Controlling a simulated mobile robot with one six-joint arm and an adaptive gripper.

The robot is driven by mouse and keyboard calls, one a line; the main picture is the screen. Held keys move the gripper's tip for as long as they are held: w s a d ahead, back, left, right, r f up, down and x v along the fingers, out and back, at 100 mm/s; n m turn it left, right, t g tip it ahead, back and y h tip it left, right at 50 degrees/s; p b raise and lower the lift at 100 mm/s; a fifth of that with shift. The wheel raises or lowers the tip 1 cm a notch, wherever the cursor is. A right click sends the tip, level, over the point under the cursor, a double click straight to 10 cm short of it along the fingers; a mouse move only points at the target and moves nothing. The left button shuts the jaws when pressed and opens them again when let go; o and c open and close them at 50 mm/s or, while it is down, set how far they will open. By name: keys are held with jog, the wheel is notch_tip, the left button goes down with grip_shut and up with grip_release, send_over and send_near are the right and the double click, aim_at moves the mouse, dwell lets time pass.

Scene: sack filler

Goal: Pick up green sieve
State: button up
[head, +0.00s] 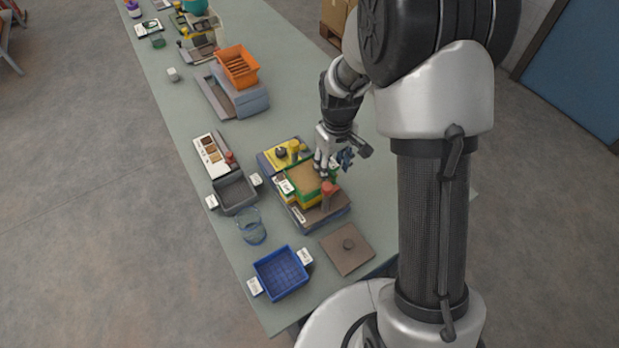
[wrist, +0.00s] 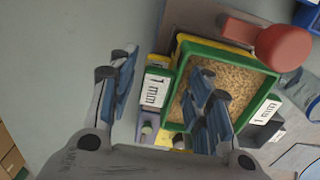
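The green sieve (head: 299,196) is a square frame filled with tan grain, sitting on a yellow frame (head: 310,206) in the stack. In the wrist view the green sieve (wrist: 190,46) carries white "1 mm" labels on two opposite sides. My gripper (head: 330,163) is at the sieve's far right side in the head view. In the wrist view my gripper (wrist: 165,82) is open, with nothing gripped. One finger shows over the grain and the other outside the labelled left side; I cannot tell their height above the rim.
A red-orange knob (wrist: 284,47) stands close beside the sieve. A yellow block (head: 273,160) is behind the stack. A grey tray (head: 238,193), glass beaker (head: 252,229), blue tray (head: 281,274) and brown plate with knob (head: 346,260) surround it. An orange crate (head: 238,64) stands farther back.

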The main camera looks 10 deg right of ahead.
grip_shut()
dwell(0.3)
notch_tip(320, 180, up, 20)
jog(key=p, duration=0.5)
